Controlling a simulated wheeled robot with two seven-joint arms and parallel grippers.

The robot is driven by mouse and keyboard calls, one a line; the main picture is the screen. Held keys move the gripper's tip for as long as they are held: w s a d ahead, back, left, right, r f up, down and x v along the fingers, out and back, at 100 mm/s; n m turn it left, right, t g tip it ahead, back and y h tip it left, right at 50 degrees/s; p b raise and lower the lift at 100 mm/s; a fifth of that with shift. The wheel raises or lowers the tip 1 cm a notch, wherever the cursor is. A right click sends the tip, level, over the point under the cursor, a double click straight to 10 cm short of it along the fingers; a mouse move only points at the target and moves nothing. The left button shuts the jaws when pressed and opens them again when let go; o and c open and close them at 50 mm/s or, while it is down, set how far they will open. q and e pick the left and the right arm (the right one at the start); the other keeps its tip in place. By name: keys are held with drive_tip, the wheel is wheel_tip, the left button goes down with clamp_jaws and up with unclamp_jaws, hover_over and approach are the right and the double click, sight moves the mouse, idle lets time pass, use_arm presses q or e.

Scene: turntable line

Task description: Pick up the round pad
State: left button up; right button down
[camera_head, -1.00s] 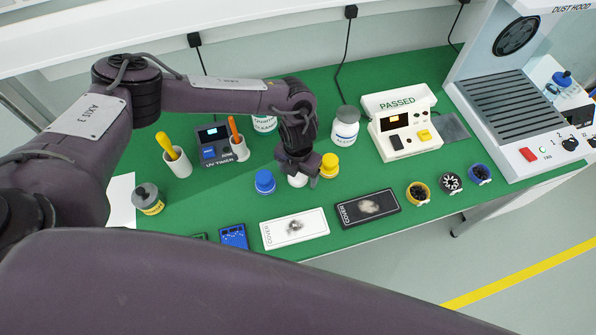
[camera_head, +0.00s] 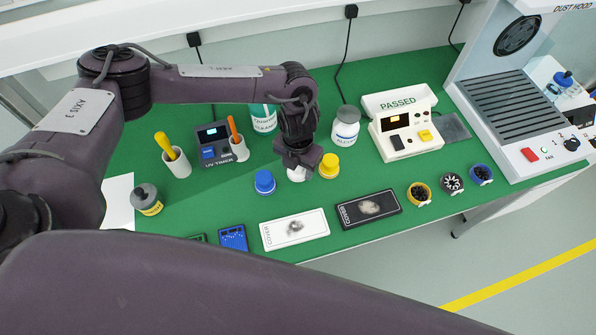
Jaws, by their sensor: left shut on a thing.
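The round pad (camera_head: 296,175) is a small white thing under my left gripper, between a blue round piece and a yellow one. My left gripper (camera_head: 298,167) points down and is shut on the white pad, hiding most of it. Whether the pad is clear of the green mat is hard to tell. My right gripper is not in view.
A blue piece (camera_head: 264,182) stands left of the gripper and a yellow piece (camera_head: 329,166) close on its right. White (camera_head: 296,231) and black (camera_head: 369,209) cover plates lie in front. A white jar (camera_head: 345,126) and the PASSED tester (camera_head: 405,130) stand behind right.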

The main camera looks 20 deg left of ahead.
use_arm(q)
wheel_tip(320, 180, up, 8)
drive_tip(key=shift+w+b, duration=0.1)
drive_tip(key=shift+b, duration=0.9)
wheel_tip(320, 180, up, 9)
drive_tip(key=shift+p, duration=0.35)
drive_tip(key=shift+f, duration=0.1)
